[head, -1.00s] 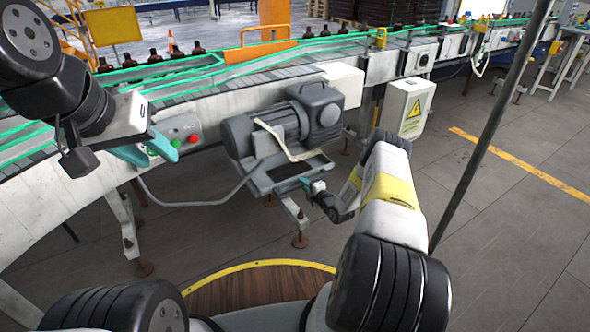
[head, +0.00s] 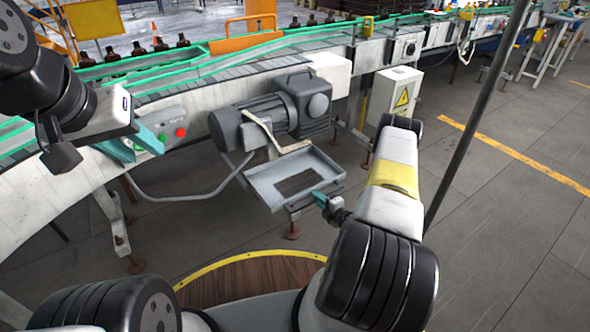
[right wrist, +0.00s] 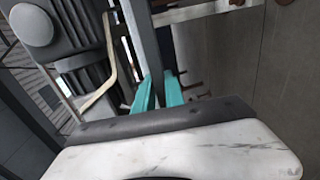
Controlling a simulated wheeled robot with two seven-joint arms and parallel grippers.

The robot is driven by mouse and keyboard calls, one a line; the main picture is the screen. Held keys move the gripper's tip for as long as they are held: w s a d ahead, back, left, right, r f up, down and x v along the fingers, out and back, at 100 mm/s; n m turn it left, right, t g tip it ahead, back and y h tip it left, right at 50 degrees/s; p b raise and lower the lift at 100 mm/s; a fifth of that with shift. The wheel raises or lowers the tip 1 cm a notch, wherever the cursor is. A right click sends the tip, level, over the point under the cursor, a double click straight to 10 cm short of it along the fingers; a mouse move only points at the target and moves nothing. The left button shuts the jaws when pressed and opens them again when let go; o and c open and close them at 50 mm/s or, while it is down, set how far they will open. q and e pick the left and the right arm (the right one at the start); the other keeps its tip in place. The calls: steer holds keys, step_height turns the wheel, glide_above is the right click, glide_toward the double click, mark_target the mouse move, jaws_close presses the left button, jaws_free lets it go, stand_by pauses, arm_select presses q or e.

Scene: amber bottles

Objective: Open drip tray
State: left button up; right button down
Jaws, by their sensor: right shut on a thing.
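The drip tray (head: 262,187) is a shallow grey tray with a dark grate (head: 297,183) in it. It is pulled out toward me below the grey motor (head: 262,120), and its inside is exposed. My right gripper (head: 318,197) is at the tray's near right edge, its teal fingers shut on that edge. The teal fingers (right wrist: 158,92) also show in the right wrist view, close together at a grey bar-like edge; the exact contact is hard to see there. My left gripper (head: 128,147) hangs at the left by the conveyor, its teal fingers partly seen, its opening unclear.
A control box with green and red buttons (head: 172,136) is close to my left gripper. A conveyor with green rails (head: 215,62) carries amber bottles at the back. A dark pole (head: 475,115) stands right of my right arm. Floor is clear at the right.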

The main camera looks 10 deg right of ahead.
steer(key=f+v, duration=0.1)
steer(key=v, duration=0.5)
steer(key=shift+s, duration=0.2)
steer(key=shift+f, duration=0.15)
steer(key=c, duration=1.4)
jaws_free()
steer(key=shift+s+d, duration=0.1)
steer(key=v, duration=0.7)
steer(key=shift+s, duration=0.25)
steer(key=shift+d, duration=0.1)
